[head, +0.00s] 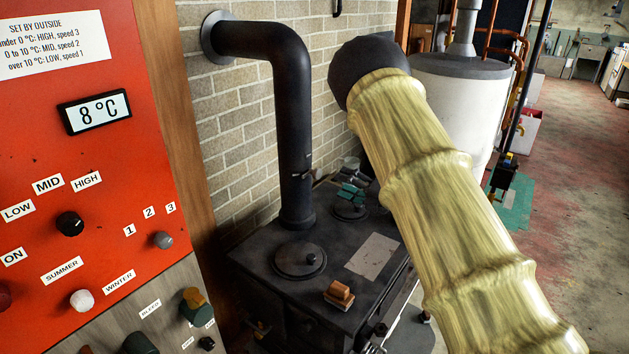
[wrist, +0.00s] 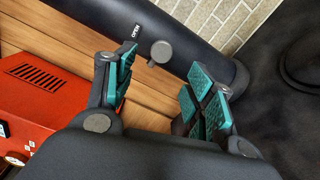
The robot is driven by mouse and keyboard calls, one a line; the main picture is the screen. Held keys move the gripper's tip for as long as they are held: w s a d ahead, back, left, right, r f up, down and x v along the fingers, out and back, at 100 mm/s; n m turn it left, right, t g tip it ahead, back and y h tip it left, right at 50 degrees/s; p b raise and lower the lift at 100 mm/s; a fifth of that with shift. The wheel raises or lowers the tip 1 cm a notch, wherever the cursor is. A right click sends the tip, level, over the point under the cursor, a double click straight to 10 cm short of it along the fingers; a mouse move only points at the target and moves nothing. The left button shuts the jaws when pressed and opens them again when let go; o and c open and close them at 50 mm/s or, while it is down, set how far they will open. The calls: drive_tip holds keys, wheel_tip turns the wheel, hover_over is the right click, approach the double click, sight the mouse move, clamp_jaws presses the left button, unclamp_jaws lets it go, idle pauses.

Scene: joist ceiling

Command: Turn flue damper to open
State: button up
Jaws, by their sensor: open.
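The black flue pipe (head: 293,120) rises from the stove and bends into the brick wall. The damper handle shows there as a round grey knob (wrist: 161,52) on a short stem. In the head view it is a small piece (head: 301,175) on the pipe's side. My gripper (wrist: 160,98) is open and empty, its teal-padded fingers apart, with the knob beyond the gap and not touched. In the head view my gripper (head: 351,196) is right of the pipe, partly hidden.
The black stove (head: 270,290) stands below, with a round lid (head: 299,260) and a brown block (head: 339,294) on top. A red control panel (head: 100,150) reading 8 °C is at the left. A white tank (head: 450,110) stands behind my arm.

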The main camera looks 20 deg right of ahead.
sight(319, 175)
drive_tip(key=p+x, duration=0.3)
drive_tip(key=x, duration=0.8)
drive_tip(key=shift+f, duration=0.2)
drive_tip(key=c, duration=1)
